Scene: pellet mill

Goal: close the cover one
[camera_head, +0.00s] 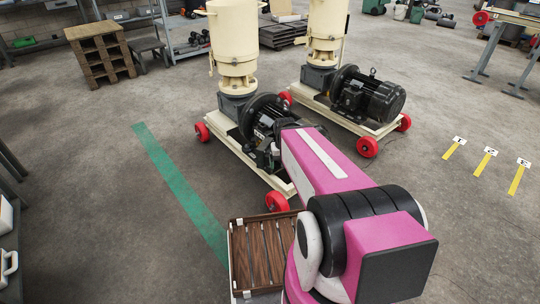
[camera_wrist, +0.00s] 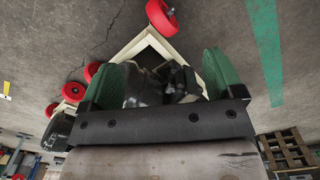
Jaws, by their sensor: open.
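Two cream pellet mills stand on wheeled frames in the head view, a nearer one (camera_head: 236,60) and a farther one (camera_head: 323,45). Each has a black motor beside its cream column. I cannot tell which part is cover one. My pink arm reaches to the nearer mill's motor (camera_head: 262,112), and hides part of it. In the wrist view, my gripper (camera_wrist: 165,78) has its two green fingers wide apart, with nothing held. Dark machine parts (camera_wrist: 150,88) and the corner of a cream frame (camera_wrist: 151,38) show between and beyond the fingers. I cannot tell if the fingers touch anything.
Red wheels (camera_head: 277,201) stick out at the frame corners. A slatted wooden crate (camera_head: 239,262) is close in front, beside my arm. A green floor stripe (camera_head: 178,188) runs along the left. Yellow numbered marks (camera_head: 486,162) lie at the right. The floor between is clear.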

